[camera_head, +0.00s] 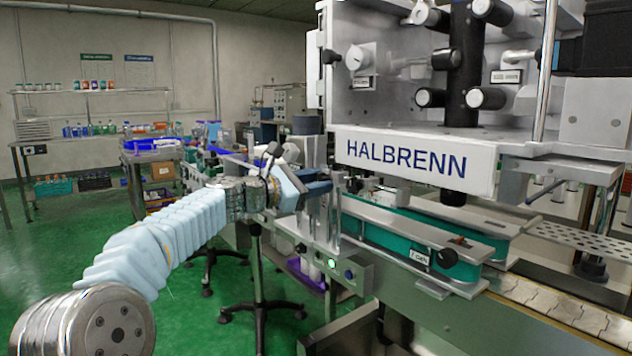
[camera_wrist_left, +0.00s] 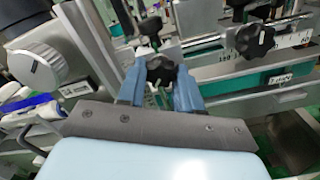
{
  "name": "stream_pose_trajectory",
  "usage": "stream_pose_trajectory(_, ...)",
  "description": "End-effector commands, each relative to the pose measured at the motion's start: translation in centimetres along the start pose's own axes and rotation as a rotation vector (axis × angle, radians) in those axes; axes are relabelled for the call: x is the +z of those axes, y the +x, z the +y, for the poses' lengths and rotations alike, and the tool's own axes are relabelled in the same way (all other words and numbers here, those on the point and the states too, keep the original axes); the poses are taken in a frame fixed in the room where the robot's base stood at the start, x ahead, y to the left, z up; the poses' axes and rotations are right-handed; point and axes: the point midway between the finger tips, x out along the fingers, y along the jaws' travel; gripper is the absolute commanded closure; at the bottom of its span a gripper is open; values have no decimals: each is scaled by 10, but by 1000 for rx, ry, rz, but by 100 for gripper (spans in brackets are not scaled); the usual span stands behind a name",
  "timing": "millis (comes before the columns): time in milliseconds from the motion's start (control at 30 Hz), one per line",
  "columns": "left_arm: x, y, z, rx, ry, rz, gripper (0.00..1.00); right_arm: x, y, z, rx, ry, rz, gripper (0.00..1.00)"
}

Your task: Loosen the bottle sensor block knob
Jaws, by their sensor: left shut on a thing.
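My left gripper (camera_head: 328,187) reaches in from the left to the near side of the labelling machine. In the left wrist view its two blue fingers (camera_wrist_left: 163,85) are shut on a black lobed knob (camera_wrist_left: 161,70), which I take to be the bottle sensor block knob. The fingers sit on either side of it. In the head view the fingers hide most of that spot, and a dark knob (camera_head: 354,185) shows just beyond them. The knob's turn and tightness cannot be told. My right gripper is in neither view.
The HALBRENN machine housing (camera_head: 410,155) stands above the conveyor. A small panel with a lit green button (camera_head: 332,264) is below my gripper. The green floor (camera_head: 190,320) is open at left.

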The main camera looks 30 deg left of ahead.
Motion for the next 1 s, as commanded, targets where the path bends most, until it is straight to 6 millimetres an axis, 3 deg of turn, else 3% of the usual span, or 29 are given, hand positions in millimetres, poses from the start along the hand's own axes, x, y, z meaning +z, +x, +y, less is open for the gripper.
stream_pose_trajectory(233,0,0,0,1,1,0,96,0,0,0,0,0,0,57)
stream_pose_trajectory(267,0,0,0,1,1,0,61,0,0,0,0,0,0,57)
stream_pose_trajectory(400,0,0,0,1,1,0,40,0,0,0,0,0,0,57)
stream_pose_trajectory(767,0,-6,0,1,3,0,40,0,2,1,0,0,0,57)
stream_pose_trajectory(1000,-3,-54,0,5,4,2,40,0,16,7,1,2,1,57)
